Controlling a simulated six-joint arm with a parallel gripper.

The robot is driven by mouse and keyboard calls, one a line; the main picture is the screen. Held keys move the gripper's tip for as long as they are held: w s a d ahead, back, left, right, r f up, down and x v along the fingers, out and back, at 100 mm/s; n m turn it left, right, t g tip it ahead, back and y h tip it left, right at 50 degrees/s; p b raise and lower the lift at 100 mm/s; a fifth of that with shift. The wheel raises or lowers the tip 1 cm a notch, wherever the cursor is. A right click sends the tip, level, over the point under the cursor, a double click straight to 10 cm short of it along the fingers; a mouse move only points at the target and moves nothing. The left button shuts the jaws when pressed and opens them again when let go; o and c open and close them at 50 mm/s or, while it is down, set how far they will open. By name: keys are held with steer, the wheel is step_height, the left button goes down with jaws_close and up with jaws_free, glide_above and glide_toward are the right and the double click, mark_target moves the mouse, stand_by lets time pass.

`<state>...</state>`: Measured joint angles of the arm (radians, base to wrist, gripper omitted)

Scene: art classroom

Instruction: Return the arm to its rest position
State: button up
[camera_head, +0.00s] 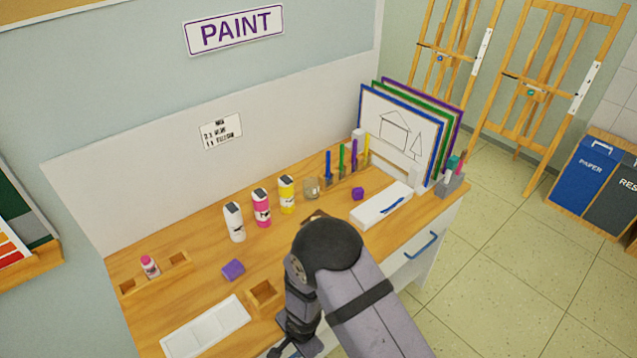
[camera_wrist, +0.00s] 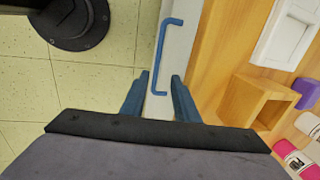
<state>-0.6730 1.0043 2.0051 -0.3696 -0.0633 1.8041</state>
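My gripper (camera_wrist: 161,84) shows in the wrist view with its two blue-grey fingers apart and nothing held between them. It points down over the front edge of the desk (camera_wrist: 205,75). A blue drawer handle (camera_wrist: 164,45) on the white desk front lies past the fingertips, its near end in line with the gap. I cannot tell how far below it is. In the head view my arm (camera_head: 330,250) reaches in from the bottom, bent at the dark joint, with its end low by the desk's front edge. The fingers are not clear there.
On the desk stand white, pink (camera_head: 261,207) and yellow (camera_head: 287,194) bottles, purple blocks (camera_head: 233,269), a wooden box (camera_head: 263,295), a white tray (camera_head: 205,327), a white case (camera_head: 383,206) and upright markers. A framed drawing (camera_head: 398,133) leans at right. Floor lies open beyond the desk.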

steer(key=s+d+r+n+g+h, duration=0.3)
steer(key=s+d+n, duration=0.4)
steer(key=d+n, duration=0.1)
steer(key=s+d+r+n+g+h, duration=0.2)
steer(key=s+d+n+h, duration=0.1)
steer(key=s+d+n, duration=0.45)
steer(key=s+d+r+g+y, duration=0.1)
steer(key=s+d+r+y, duration=0.15)
steer(key=r, duration=0.75)
steer(key=w+d+r+m+t+y, duration=0.2)
steer(key=w+d+r+m+t, duration=0.2)
steer(key=r, duration=0.6)
steer(key=w+d+m, duration=0.2)
steer(key=w+d, duration=0.1)
steer(key=w, duration=0.1)
steer(key=shift+w+m, duration=0.35)
steer(key=shift+w, duration=0.05)
